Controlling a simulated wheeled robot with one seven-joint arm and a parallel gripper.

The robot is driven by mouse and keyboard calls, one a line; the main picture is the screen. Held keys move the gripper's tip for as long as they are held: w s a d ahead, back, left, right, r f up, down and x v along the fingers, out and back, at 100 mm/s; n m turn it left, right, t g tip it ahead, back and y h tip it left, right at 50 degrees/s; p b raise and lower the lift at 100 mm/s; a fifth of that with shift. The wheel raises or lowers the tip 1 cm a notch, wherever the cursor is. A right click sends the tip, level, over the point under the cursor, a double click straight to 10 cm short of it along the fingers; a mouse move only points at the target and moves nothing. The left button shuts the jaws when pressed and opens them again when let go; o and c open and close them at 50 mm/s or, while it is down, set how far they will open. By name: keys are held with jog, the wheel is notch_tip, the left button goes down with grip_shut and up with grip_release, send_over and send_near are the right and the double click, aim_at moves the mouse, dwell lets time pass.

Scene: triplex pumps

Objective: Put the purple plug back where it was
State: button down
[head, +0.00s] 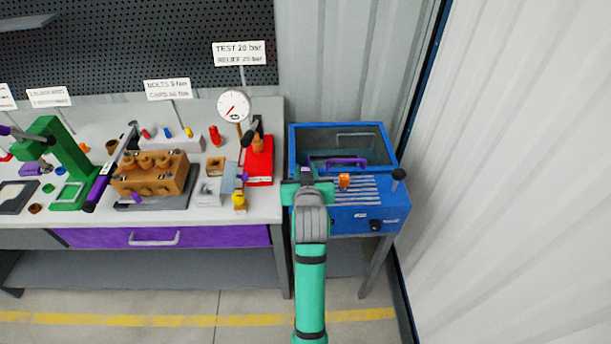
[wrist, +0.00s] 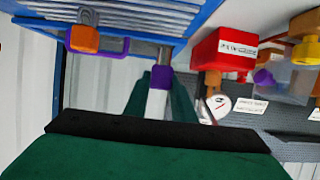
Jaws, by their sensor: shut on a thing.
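My gripper (head: 305,185) is at the left front of the blue machine (head: 365,218), by its slatted top. In the wrist view, the dark green fingers (wrist: 161,100) are shut around a small piece with a purple band and a pale grey shank, which I take as the purple plug (wrist: 160,77). A bit of purple also shows at the gripper's tip in the head view. The far end of the piece lies near the blue edge; I cannot tell whether it touches. Other small purple pieces lie on the bench, one by the brown pump block (head: 150,175) and one by the grey block (head: 212,185).
An orange piece (head: 344,181) stands on the slats, right of my gripper. Behind it is a glass-lidded blue tank with a purple handle (head: 347,162). A black knob (head: 398,175) stands at the right. The red block (head: 259,165) and yellow piece (head: 239,201) are on the bench, left.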

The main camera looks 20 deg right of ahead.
jog(key=f, duration=0.2)
jog(key=shift+w+d+f, duration=0.15)
jog(key=shift+w+f, duration=0.15)
jog(key=shift+w, duration=0.05)
jog(key=shift+s+f, duration=0.1)
jog(key=shift+f, duration=0.45)
jog(key=shift+f, duration=0.1)
jog(key=c, duration=1.5)
grip_release()
